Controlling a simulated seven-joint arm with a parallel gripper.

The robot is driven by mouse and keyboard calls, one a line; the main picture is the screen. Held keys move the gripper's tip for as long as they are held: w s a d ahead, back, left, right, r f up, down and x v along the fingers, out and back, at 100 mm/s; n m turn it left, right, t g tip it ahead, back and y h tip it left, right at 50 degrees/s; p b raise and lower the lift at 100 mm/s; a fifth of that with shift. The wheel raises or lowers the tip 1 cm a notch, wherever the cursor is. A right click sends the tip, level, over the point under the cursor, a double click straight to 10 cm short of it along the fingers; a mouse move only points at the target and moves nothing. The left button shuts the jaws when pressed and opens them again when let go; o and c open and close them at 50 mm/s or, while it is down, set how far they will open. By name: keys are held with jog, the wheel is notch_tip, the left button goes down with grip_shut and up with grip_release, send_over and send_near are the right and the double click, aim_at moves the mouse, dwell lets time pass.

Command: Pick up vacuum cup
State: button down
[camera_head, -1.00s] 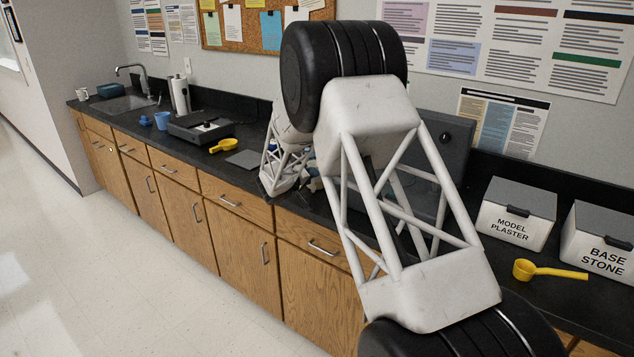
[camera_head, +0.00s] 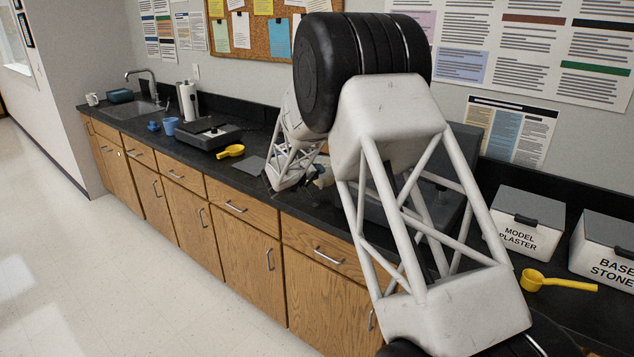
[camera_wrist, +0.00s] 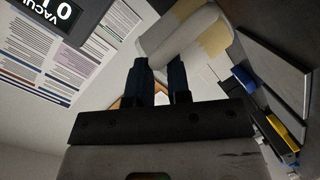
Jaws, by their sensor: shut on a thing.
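In the wrist view my gripper (camera_wrist: 160,75) has its two dark fingers close together on a pale grey-white piece with tan patches, which I take to be the vacuum cup (camera_wrist: 185,32). It lies across the fingertips, tilted, and its far side is out of sight. In the head view my white lattice arm covers most of the gripper. Only a small pale and yellowish bit (camera_head: 322,177) shows beside the arm's end over the counter, too small to make out.
A dark machine (camera_head: 448,205) stands behind my arm. Its display panel (camera_wrist: 55,12) shows in the wrist view. The black counter (camera_head: 212,167) also holds a yellow scoop (camera_head: 231,151), a blue cup (camera_head: 170,126), a plaster bin (camera_head: 527,222) and another scoop (camera_head: 555,283).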

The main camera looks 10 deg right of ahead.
jog(key=shift+r, duration=2.55)
